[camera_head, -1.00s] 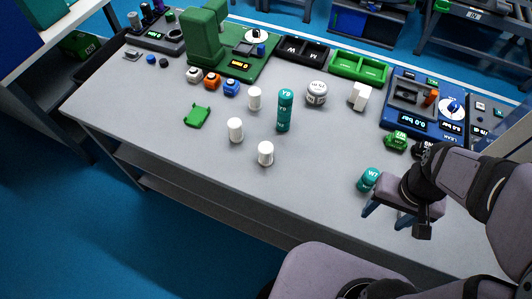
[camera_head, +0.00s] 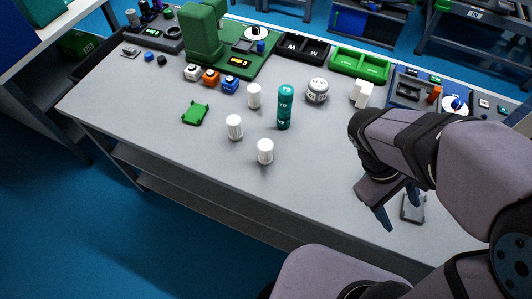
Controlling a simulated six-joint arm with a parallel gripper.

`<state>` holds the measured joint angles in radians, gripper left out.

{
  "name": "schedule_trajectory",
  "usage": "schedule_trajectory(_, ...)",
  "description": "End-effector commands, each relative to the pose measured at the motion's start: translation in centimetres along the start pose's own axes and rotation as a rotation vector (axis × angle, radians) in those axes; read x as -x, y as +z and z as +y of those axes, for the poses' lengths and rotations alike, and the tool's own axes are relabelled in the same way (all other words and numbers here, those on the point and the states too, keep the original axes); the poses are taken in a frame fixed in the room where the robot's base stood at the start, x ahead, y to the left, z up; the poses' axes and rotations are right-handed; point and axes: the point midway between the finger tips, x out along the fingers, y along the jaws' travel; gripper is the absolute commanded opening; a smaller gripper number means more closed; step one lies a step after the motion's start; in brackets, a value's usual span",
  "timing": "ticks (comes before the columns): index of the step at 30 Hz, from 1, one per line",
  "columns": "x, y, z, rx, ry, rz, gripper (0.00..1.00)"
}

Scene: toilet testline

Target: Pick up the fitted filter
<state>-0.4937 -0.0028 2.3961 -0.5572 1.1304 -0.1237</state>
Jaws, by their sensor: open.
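No label marks the fitted filter, and I cannot tell which piece it is. A tall teal cylinder marked Y9 (camera_head: 285,106) stands upright in mid-table. Three white ribbed cylinders stand near it: one at the back (camera_head: 254,95), one to the left (camera_head: 234,127) and one in front (camera_head: 265,151). My gripper (camera_head: 399,208) is open at the table's right, with its fingers pointing down. A small grey flat piece (camera_head: 413,208) lies beside the right finger. The short teal cylinder marked W7 seen earlier is hidden, where my arm now covers the view.
A green press station (camera_head: 205,45) and coloured blocks (camera_head: 211,77) stand at the back left. A round white-grey jar (camera_head: 317,90), a white block (camera_head: 362,94), a green tray (camera_head: 360,64) and a blue pressure station (camera_head: 425,77) line the back. A green bracket (camera_head: 195,113) lies left. The front middle is clear.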

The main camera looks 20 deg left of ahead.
Motion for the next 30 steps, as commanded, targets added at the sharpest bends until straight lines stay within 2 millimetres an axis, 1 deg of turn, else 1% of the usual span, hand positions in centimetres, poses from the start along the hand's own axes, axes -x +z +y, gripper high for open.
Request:
schedule_trajectory(1,-0.1,-1.3,0.4,0.136,0.098,-0.036,0.56)
schedule_trajectory(2,0.2,-1.9,0.8,0.208,0.158,-0.057,0.56)
schedule_trajectory(3,0.7,-2.9,1.4,0.302,0.240,-0.084,0.56)
schedule_trajectory(5,1.8,-4.7,2.2,0.436,0.368,-0.123,0.56)
schedule_trajectory(8,4.3,-8.3,2.7,0.646,0.597,-0.182,0.56)
schedule_trajectory(9,5.6,-9.9,2.6,0.724,0.693,-0.203,0.56)
schedule_trajectory(11,7.6,-12.5,2.0,0.831,0.839,-0.232,0.56)
schedule_trajectory(12,9.1,-14.1,1.4,0.894,0.933,-0.247,0.56)
schedule_trajectory(14,11.1,-16.3,0.1,0.971,1.063,-0.265,0.56)
schedule_trajectory(15,12.4,-17.6,-0.8,1.015,1.142,-0.274,0.56)
schedule_trajectory(17,14.2,-19.2,-2.3,1.067,1.250,-0.285,0.56)
schedule_trajectory(18,15.2,-20.2,-3.5,1.099,1.318,-0.289,0.56)
schedule_trajectory(20,16.7,-21.5,-5.2,1.138,1.413,-0.296,0.56)
schedule_trajectory(24,19.7,-23.8,-9.5,1.209,1.617,-0.300,0.56)
schedule_trajectory(26,20.8,-24.6,-11.5,1.232,1.699,-0.299,0.56)
schedule_trajectory(27,21.5,-25.0,-12.9,1.245,1.755,-0.297,0.56)
schedule_trajectory(30,19.9,-25.8,-13.0,1.247,1.746,-0.306,0.56)
